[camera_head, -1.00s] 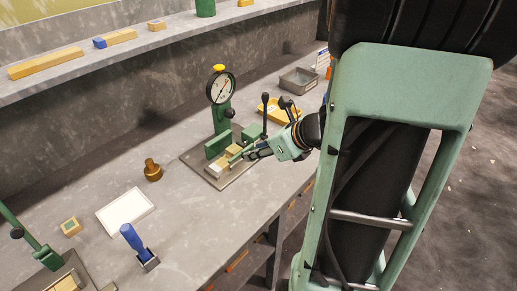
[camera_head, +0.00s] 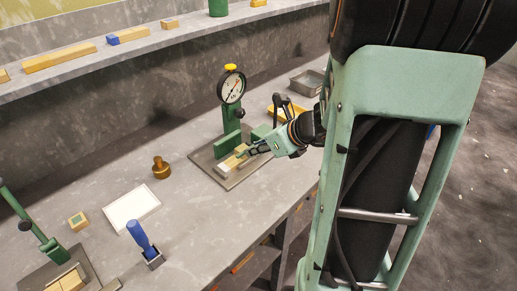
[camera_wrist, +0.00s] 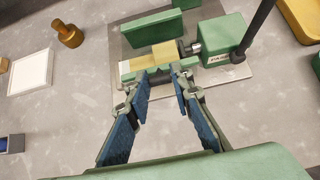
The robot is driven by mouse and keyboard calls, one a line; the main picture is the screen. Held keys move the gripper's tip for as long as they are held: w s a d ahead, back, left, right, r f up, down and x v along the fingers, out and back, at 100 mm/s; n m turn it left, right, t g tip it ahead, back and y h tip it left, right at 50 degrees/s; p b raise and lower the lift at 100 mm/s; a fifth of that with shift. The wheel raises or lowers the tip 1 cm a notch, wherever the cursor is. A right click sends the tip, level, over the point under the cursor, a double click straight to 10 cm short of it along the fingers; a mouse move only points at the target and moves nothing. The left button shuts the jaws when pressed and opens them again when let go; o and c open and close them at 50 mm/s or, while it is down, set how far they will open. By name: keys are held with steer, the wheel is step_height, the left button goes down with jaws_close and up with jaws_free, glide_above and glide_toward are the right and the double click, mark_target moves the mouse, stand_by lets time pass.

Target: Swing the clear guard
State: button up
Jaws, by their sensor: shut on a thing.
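The press (camera_head: 228,140) with a round dial stands on a grey base plate (camera_head: 238,181) on the bench. A yellow wood block (camera_wrist: 166,52) lies on its low green and pale bed.
A black lever (camera_wrist: 257,28) rises beside the green housing (camera_wrist: 212,40), right of the fingers. A yellow tray (camera_head: 288,115) and a grey bin (camera_head: 307,82) are behind.

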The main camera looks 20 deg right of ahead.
steer(key=shift+w+r+p, duration=0.2)
steer(key=shift+r+p, duration=0.1)
steer(key=shift+r, duration=0.5)
steer(key=r+p, duration=0.1)
steer(key=w+r+p, duration=0.1)
steer(key=r, duration=0.1)
steer(key=shift+w+a+p, duration=0.15)
steer(key=shift+a+p, duration=0.15)
steer(key=shift+p, duration=0.1)
steer(key=shift+w+r, duration=0.1)
steer(key=shift+w+a+r+p, duration=0.2)
steer(key=shift+w+r+p, duration=0.15)
steer(key=shift+r+p, duration=0.2)
steer(key=shift+w+a+r+p, duration=0.15)
steer(key=shift+w+r+p, duration=0.2)
steer(key=shift+r+p, duration=0.15)
steer(key=shift+w+a+r, duration=0.15)
steer(key=shift+w+r, duration=0.15)
steer(key=shift+w, duration=0.15)
